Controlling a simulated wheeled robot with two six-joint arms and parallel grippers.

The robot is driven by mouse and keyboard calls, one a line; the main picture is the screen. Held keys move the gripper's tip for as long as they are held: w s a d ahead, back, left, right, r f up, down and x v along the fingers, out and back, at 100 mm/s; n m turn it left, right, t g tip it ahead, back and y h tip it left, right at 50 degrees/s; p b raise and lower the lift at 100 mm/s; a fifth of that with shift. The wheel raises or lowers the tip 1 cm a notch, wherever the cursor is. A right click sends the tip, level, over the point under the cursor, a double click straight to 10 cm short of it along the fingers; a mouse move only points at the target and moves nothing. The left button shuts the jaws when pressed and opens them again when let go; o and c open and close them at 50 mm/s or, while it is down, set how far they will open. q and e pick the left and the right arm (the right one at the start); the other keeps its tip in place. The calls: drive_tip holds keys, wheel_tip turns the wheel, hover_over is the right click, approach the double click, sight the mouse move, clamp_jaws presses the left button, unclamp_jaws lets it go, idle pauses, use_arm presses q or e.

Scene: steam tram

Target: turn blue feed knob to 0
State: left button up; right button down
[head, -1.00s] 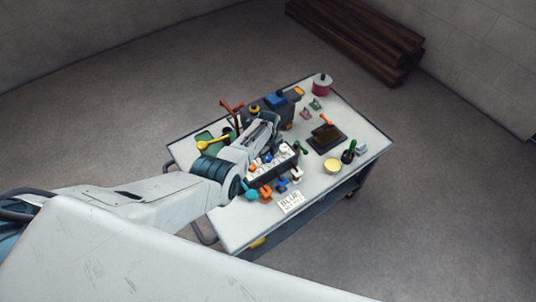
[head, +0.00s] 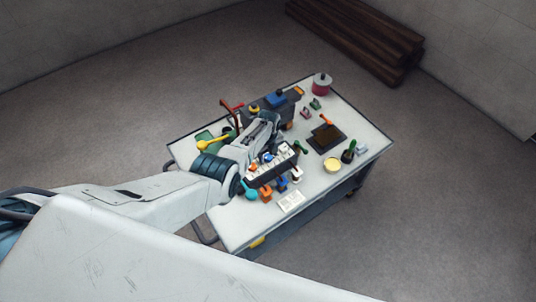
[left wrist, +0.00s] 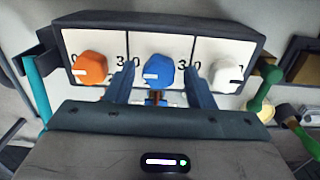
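The blue feed knob (left wrist: 159,70) sits in the middle of a dark-framed white panel (left wrist: 208,50), between an orange knob (left wrist: 90,68) and a white knob (left wrist: 228,75). Its pale pointer mark is on its left part, toward the 0 side of its scale; the exact reading is hard to tell. My left gripper (left wrist: 158,74) is open, one finger on each side of the blue knob, with visible gaps. The fingers look apart from the knob. In the head view my left arm reaches over the panel (head: 272,172). My right gripper is out of view.
A white card (head: 291,201) lies in front.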

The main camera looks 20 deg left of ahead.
sight(268, 156)
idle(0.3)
use_arm(q)
drive_tip(key=shift+r, duration=0.3)
drive_tip(key=shift+r+p, duration=0.75)
drive_tip(key=shift+r, duration=4.35)
